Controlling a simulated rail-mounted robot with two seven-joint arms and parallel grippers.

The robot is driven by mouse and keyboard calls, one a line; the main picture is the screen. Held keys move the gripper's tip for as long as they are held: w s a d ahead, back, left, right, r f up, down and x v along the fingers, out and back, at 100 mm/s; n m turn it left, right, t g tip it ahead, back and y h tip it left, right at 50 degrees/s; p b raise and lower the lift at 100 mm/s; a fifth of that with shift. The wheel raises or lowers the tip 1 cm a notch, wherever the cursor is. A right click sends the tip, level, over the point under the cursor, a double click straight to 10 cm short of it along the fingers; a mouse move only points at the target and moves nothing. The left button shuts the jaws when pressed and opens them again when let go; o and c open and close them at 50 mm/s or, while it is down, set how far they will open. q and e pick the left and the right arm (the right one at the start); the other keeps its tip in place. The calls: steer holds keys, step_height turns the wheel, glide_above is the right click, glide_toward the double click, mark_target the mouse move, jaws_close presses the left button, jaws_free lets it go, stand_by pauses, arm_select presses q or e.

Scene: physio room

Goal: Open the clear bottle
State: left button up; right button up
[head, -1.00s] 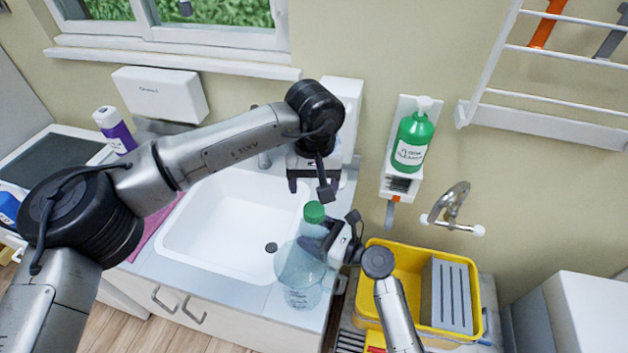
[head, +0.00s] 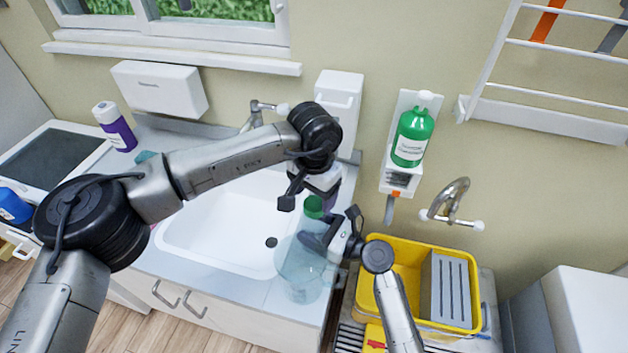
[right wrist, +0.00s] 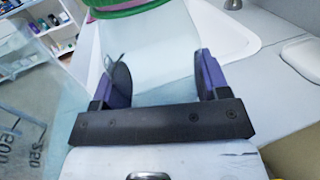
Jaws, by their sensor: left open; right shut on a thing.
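The clear bottle (head: 299,277) stands upright at the front right edge of the sink counter, with a green cap (head: 313,206) on top. My right gripper (head: 328,239) is shut on the bottle's neck, below the cap. In the right wrist view, its two pads (right wrist: 163,80) press the clear neck (right wrist: 160,65) from both sides, and the green cap's rim (right wrist: 125,8) shows above. My left gripper (head: 308,197) is open right at the cap, pointing down, with one finger to the cap's left. Its other finger is partly hidden, and I cannot tell whether it touches the cap.
The white sink (head: 215,235) lies left of the bottle. A yellow tub (head: 405,258) stands to the right, below a wall tap (head: 452,203). A green pump bottle (head: 412,138) hangs in a wall holder. A purple-and-white bottle (head: 117,130) stands at the back left.

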mark_target(314, 204)
arm_select(q)
steer(key=shift+f, duration=1.55)
